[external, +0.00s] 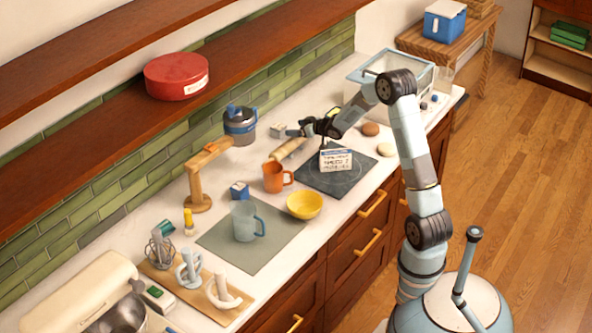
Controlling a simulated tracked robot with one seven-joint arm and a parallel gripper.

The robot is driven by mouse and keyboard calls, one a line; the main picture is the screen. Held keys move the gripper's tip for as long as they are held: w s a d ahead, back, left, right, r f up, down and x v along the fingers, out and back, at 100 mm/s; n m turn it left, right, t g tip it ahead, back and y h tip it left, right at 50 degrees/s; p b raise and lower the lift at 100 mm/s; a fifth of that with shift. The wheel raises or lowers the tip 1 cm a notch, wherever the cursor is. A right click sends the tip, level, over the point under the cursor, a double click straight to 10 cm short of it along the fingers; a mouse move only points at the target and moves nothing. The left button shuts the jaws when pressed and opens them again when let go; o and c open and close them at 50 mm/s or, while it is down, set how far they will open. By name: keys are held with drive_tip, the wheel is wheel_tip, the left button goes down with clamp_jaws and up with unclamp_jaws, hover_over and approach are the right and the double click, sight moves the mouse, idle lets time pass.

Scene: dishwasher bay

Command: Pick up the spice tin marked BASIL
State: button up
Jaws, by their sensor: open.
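My gripper (303,128) is open above the back part of the counter, at the end of my arm, which reaches in from the right. A small grey box-like item (278,130) stands just left of it; I cannot tell whether it is a tin. A small blue box (239,191) with a pale patch stands farther left, near the orange mug. No label reading BASIL can be made out at this size, so I cannot tell which item is the tin.
A rolling pin (289,149) lies just below my gripper. A sign with dark lettering (336,160) stands on the dark hob (352,181).

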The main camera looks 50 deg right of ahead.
sight(282, 127)
drive_tip(key=shift+d+x, duration=0.15)
drive_tip(key=shift+x, duration=1.8)
drive_tip(key=shift+d+x, duration=0.1)
drive_tip(key=shift+x, duration=1.8)
drive_tip(key=shift+c, duration=0.4)
drive_tip(key=c, duration=1.1)
